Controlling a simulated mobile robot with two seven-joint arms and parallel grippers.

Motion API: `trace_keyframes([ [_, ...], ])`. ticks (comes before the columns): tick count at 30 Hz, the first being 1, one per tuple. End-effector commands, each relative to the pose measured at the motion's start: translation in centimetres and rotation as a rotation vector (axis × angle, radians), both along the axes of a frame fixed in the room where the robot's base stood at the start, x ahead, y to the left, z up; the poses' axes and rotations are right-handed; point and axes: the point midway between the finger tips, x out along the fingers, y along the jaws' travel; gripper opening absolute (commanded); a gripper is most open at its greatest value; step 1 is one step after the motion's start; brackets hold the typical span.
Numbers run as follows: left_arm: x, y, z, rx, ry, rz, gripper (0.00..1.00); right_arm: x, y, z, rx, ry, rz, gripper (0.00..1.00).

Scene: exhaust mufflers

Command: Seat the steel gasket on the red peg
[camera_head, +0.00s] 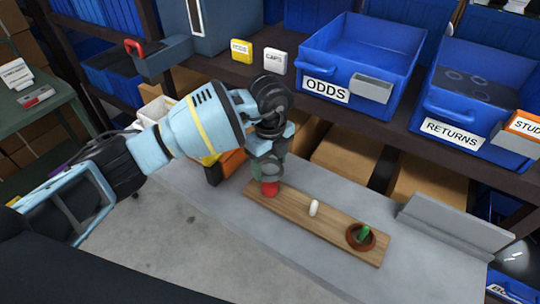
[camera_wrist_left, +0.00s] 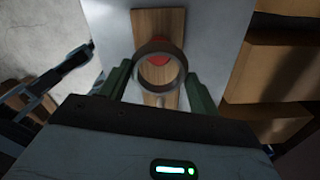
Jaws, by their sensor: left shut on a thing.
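My left gripper (camera_head: 269,167) is shut on the steel gasket (camera_head: 272,172), a grey ring. In the left wrist view the gasket (camera_wrist_left: 137,69) sits between the two green fingers of the gripper (camera_wrist_left: 160,88). The red peg (camera_head: 270,189) stands at the left end of a wooden board (camera_head: 290,215), just below the gasket. In the left wrist view the red peg (camera_wrist_left: 184,46) shows partly behind the ring's far edge. The ring appears above the peg; the exact gap and centring cannot be told. My right gripper is not in view.
A white peg (camera_head: 314,208) stands bare mid-board. A green peg (camera_head: 364,233) at the right end has a brown ring (camera_head: 352,241) around it. Blue bins marked ODDS (camera_head: 340,60) and RETURNS (camera_head: 440,105) stand on the shelf behind.

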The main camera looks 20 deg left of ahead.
Motion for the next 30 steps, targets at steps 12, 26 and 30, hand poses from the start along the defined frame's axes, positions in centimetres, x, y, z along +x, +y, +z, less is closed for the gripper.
trace_keyframes([
  [12, 0.0, 0.0, -3.3, 0.001, 0.001, 0.000, 0.40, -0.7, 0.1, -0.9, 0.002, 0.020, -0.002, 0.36],
  [26, 0.0, 0.0, -3.4, 0.000, 0.000, 0.000, 0.40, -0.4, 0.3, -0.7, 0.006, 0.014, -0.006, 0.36],
  [30, 0.0, 0.0, -3.4, 0.000, 0.000, 0.000, 0.40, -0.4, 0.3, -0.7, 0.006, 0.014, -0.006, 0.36],
])
